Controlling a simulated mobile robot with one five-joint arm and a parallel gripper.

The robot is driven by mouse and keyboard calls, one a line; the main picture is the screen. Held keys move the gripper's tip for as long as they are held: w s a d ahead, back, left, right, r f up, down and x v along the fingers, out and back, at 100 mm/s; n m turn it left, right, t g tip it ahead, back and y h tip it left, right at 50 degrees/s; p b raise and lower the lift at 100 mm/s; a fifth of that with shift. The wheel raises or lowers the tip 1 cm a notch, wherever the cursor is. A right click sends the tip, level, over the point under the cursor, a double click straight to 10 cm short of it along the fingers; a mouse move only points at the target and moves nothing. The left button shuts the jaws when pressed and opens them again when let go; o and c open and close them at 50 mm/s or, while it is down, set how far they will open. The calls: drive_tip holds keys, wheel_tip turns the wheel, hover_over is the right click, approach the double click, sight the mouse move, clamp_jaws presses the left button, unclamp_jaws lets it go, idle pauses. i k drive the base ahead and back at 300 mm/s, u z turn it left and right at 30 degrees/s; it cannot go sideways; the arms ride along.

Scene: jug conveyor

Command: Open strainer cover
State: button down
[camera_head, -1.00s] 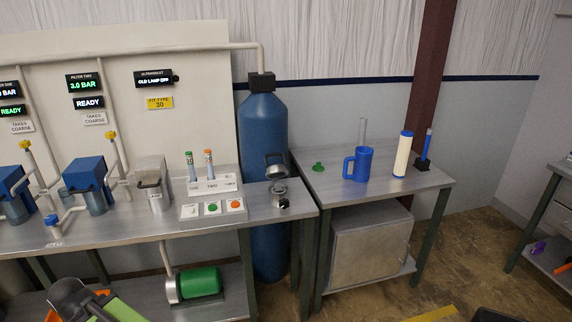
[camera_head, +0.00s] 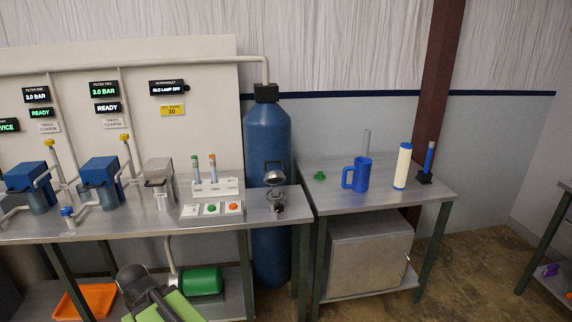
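A small metal fitting (camera_head: 276,200), which looks like the strainer, stands at the right end of the left bench, in front of the blue tank. A round dark metal cover (camera_head: 274,178) shows just above its body, apparently tilted up. The hinge is too small to make out. My gripper (camera_head: 132,278) is dark and low at the bottom left, in front of the bench's lower shelf. It is well away from the strainer and touches nothing on the bench top. Its fingers are not clear enough to tell open from shut.
A button panel (camera_head: 211,210) and a steel housing (camera_head: 159,182) stand left of the strainer. The tall blue tank (camera_head: 267,140) is behind it. A blue jug (camera_head: 360,174) and a white cartridge (camera_head: 403,166) stand on the right table. An orange tray (camera_head: 85,301) lies below.

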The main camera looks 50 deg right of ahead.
sight(274, 173)
drive_tip(key=z, duration=0.1)
drive_tip(key=i, duration=0.85)
drive_tip(key=u, duration=0.05)
